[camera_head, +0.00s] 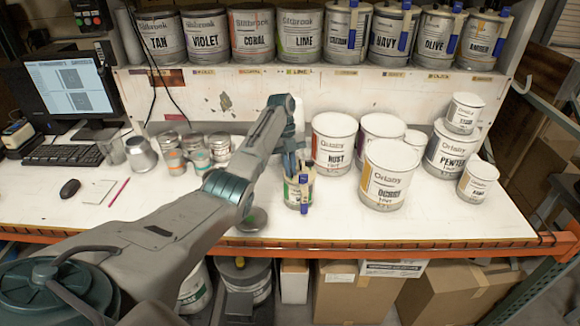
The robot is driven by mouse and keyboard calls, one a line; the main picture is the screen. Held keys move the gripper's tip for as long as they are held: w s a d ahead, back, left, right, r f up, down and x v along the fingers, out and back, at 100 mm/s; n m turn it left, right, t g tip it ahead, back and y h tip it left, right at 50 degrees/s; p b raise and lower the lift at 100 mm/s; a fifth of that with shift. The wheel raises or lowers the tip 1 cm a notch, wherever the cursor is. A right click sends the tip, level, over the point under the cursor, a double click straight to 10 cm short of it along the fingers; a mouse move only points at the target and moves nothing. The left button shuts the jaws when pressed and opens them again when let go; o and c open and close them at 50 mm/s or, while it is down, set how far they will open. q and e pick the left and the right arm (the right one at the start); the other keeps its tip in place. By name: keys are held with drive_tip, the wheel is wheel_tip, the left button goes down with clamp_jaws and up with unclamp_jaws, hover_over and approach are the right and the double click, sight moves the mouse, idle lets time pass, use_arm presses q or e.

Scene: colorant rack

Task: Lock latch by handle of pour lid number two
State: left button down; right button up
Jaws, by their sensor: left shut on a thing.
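A small paint can (297,201) with a green label stands on the white table near its front edge. A pour lid (306,168) with a blue and tan handle strip (304,190) down its front side is on this can. My left gripper (292,170) reaches down onto the can's top from behind and left. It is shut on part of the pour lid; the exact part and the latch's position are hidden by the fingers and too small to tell. My right gripper is not in view.
Large cans, including Rust (334,143) and Ochre (388,175), stand close on the right. Small metal cans (170,160) stand at left behind my arm. A shelf (220,73) above holds labelled cans, several with blue handles. The right front table is clear.

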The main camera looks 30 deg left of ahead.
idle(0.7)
use_arm(q)
drive_tip(key=c, duration=1.5)
unclamp_jaws()
drive_tip(key=shift+c, duration=0.2)
